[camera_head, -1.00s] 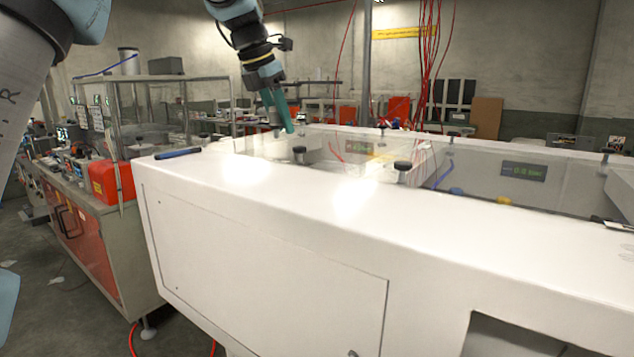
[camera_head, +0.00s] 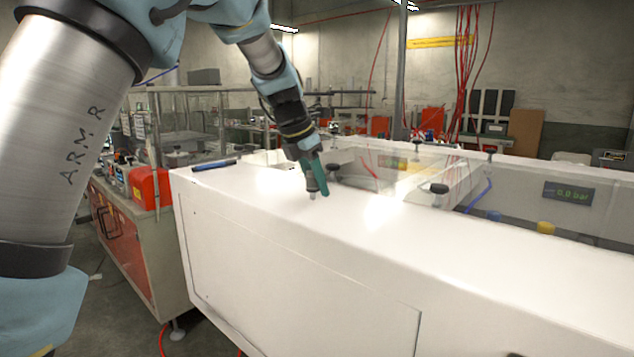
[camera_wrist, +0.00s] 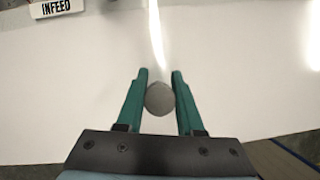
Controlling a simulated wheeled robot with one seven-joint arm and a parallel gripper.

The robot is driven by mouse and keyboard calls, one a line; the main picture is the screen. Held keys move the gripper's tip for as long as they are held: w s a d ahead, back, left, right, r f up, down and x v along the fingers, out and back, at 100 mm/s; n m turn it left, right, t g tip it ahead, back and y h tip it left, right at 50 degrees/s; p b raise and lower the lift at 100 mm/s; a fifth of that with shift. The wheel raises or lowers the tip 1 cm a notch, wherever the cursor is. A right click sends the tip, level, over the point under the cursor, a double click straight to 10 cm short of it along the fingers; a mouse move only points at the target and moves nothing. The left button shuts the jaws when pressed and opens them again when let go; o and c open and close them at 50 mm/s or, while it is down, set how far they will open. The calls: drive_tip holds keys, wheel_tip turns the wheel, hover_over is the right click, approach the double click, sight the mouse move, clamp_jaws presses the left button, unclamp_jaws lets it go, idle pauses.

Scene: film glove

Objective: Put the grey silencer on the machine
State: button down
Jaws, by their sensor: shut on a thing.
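My gripper (camera_head: 318,180) has teal fingers and points down over the white top of the machine (camera_head: 290,225). It is shut on the grey silencer (camera_head: 312,184), which sticks out a little below the fingertips. In the wrist view the silencer (camera_wrist: 159,98) shows as a round grey end between the two teal fingers (camera_wrist: 160,92). The silencer looks close above the white top; I cannot tell whether it touches.
A blue pen-like object (camera_head: 214,164) lies on the white top at left. A clear guard with black knobs (camera_head: 438,188) stands behind. An INFEED label (camera_wrist: 56,8) shows in the wrist view. The near white top is clear.

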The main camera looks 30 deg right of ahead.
drive_tip(key=shift+f, duration=0.1)
drive_tip(key=c, duration=0.5)
unclamp_jaws()
drive_tip(key=shift+c, duration=0.2)
